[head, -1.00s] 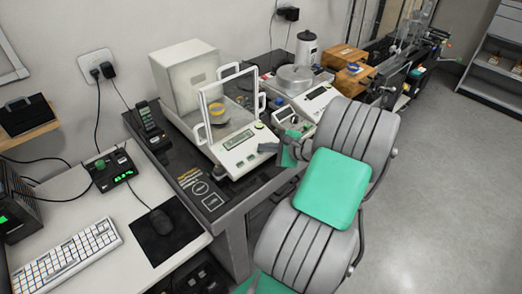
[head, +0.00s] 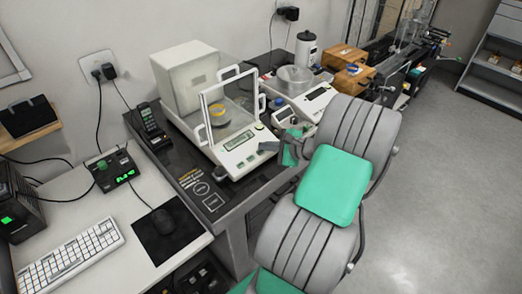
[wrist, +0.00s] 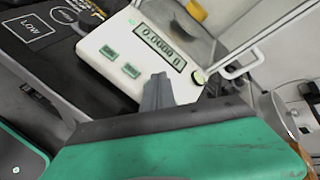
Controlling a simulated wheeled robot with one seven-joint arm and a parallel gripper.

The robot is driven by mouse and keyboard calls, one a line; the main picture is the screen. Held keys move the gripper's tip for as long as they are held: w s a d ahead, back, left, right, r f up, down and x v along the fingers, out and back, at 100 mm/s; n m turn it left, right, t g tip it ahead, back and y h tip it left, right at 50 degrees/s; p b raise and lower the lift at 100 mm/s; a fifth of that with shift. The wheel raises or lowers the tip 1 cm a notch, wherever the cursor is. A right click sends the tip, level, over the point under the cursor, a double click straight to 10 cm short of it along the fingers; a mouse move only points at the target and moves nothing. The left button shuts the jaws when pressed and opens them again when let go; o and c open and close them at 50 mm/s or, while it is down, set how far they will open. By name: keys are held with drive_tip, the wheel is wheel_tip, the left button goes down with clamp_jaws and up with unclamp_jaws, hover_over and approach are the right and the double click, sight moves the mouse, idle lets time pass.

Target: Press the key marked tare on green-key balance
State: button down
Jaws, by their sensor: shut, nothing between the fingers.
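The balance with a glass draft shield (head: 238,164) stands on the dark weighing table in the head view. Its white front panel (wrist: 124,32) fills the upper middle of the wrist view, with a display reading about 0.0000 g. Key labels are too small to read. My gripper (wrist: 157,82) is shut and empty, its fingertips at the panel's front edge, right of the right key. It also shows in the head view (head: 266,147). Contact cannot be told.
A second balance with a round silver pan (head: 295,79) stands behind, to the right. A dark handset (head: 150,124) lies left of the shielded balance. A mouse (head: 161,221) and keyboard (head: 68,262) are on the pale desk. The floor at right is clear.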

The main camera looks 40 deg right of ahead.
drive_tip(key=r+p, duration=0.1)
drive_tip(key=s+r+p, duration=0.1)
drive_tip(key=r+p, duration=0.2)
drive_tip(key=p, duration=0.1)
drive_tip(key=shift+s+r, duration=0.25)
drive_tip(key=shift+r, duration=0.15)
idle(0.4)
